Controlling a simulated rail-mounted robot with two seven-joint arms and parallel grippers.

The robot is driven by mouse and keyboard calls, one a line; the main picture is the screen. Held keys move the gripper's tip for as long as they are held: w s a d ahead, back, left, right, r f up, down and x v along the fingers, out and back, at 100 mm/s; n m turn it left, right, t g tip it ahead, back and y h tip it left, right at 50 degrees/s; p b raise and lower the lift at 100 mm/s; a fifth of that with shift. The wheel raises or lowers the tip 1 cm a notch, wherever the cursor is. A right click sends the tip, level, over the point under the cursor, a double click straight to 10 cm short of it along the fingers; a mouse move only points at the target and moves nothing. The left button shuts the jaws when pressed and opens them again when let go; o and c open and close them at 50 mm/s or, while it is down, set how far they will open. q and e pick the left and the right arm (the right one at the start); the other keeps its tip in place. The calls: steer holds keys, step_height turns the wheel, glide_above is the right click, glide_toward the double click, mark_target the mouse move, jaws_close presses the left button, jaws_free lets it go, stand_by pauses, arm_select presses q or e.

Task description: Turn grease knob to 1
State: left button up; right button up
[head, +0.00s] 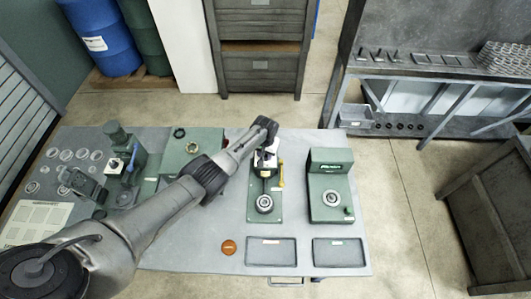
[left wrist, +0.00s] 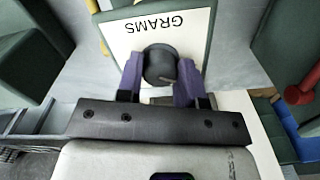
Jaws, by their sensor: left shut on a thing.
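The grease knob (left wrist: 160,64) is a round dark knob on a white plate (left wrist: 118,38) lettered GRAMS, upside down in the left wrist view. My left gripper (left wrist: 161,78) has its two purple fingers on either side of the knob, shut on it. No numbers can be read around it, so its setting cannot be told. In the head view my left gripper (head: 266,152) reaches down over the rear of the green grease station (head: 257,212), hiding the knob. My right gripper is not in view.
A yellow lever (head: 281,175) stands at the station's right side. A green machine (head: 331,170) is to the right. Two grey trays (head: 271,242) (head: 339,242) and an orange disc (head: 229,247) lie in front. Rings (head: 83,154) lie at the table's left.

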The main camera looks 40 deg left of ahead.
arm_select(q)
steer(key=shift+r, duration=0.1)
stand_by(0.3)
steer(key=o, duration=0.7)
steer(key=shift+c, duration=0.2)
steer(key=shift+o, duration=1.3)
steer(key=shift+r, duration=0.25)
step_height(320, 180, up, 6)
steer(key=shift+f+p, duration=0.25)
steer(key=shift+p, duration=1)
step_height(320, 180, up, 8)
steer(key=shift+f, duration=0.15)
